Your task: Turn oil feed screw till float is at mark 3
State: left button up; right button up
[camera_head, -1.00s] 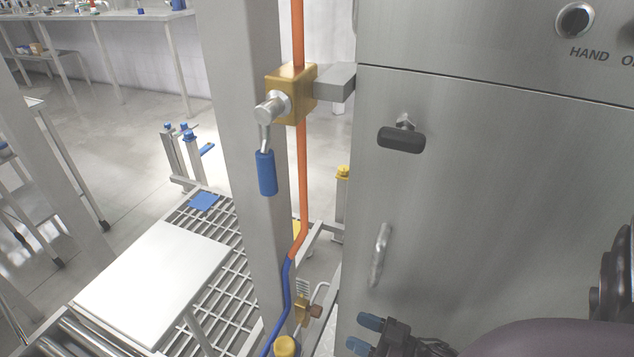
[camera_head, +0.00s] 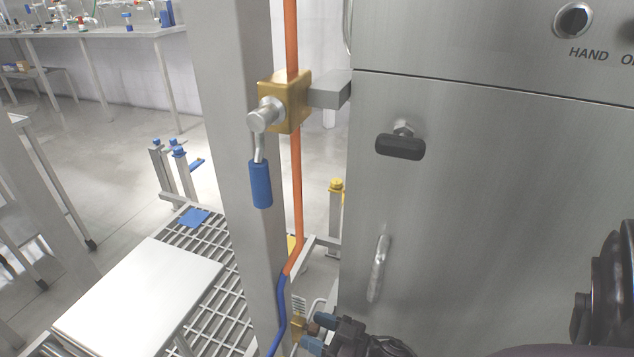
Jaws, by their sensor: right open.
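A small brass fitting (camera_head: 298,326) with a brownish knob (camera_head: 313,327) sits low beside the blue hose, at the bottom of the view. It may be the oil feed screw, but I cannot tell for sure. My right gripper (camera_head: 318,334) is open, with its two blue fingertips close to the knob. The fingertips partly cover the fitting, and I cannot tell whether they touch it. No float or mark scale can be made out. My left gripper is not in view.
A grey post (camera_head: 235,120) carries a brass valve block (camera_head: 287,102) with a blue-sleeved lever (camera_head: 260,184) on an orange pipe (camera_head: 291,40). A steel cabinet (camera_head: 480,210) with a black T-handle (camera_head: 400,147) and a metal pull handle (camera_head: 378,268) fills the right. A white plate (camera_head: 140,300) lies left.

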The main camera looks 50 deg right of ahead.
jog(key=shift+c, duration=0.5)
jog(key=c, duration=0.8)
jog(key=n, duration=0.3)
jog(key=shift+d+n+p, duration=0.1)
jog(key=shift+n+p, duration=0.2)
jog(key=shift+n, duration=1.7)
jog(key=o, duration=0.9)
